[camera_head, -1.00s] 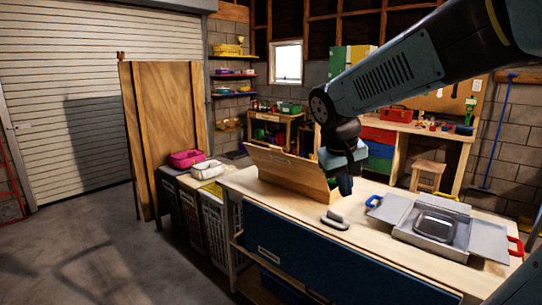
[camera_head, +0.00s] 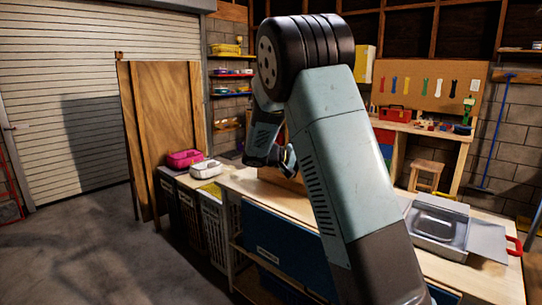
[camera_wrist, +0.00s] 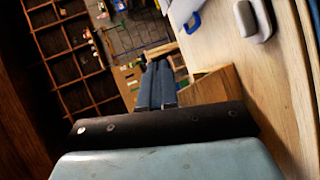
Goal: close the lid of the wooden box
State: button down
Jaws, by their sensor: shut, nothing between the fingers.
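The wooden box (camera_head: 281,180) is on the workbench, mostly hidden behind my arm in the head view. Only a strip of its wood shows below my gripper, so the lid's angle cannot be told there. In the wrist view a wooden panel of the box (camera_wrist: 212,88) shows to the right of my fingers, partly hidden by my gripper's body. My gripper (camera_wrist: 158,80) is shut and empty, with its dark fingers together beside the box. In the head view my gripper (camera_head: 290,158) is over the box's far-left side; contact cannot be told.
Bins with pink (camera_head: 184,158) and white (camera_head: 206,169) baskets stand at the left.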

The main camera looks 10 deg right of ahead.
jog(key=w+a+f+n+t+h, duration=0.3)
jog(key=w+a+f+t, duration=0.2)
jog(key=w+a+t, duration=0.3)
jog(key=w+a+f+n+t+h, duration=0.2)
jog(key=w+a+f+n+t, duration=0.3)
jog(key=w+a, duration=0.6)
jog(key=w+d+r+m, duration=0.1)
jog(key=w+d+r, duration=0.5)
jog(key=d, duration=0.4)
jog(key=shift+w+r, duration=0.2)
jog(key=shift+w, duration=0.25)
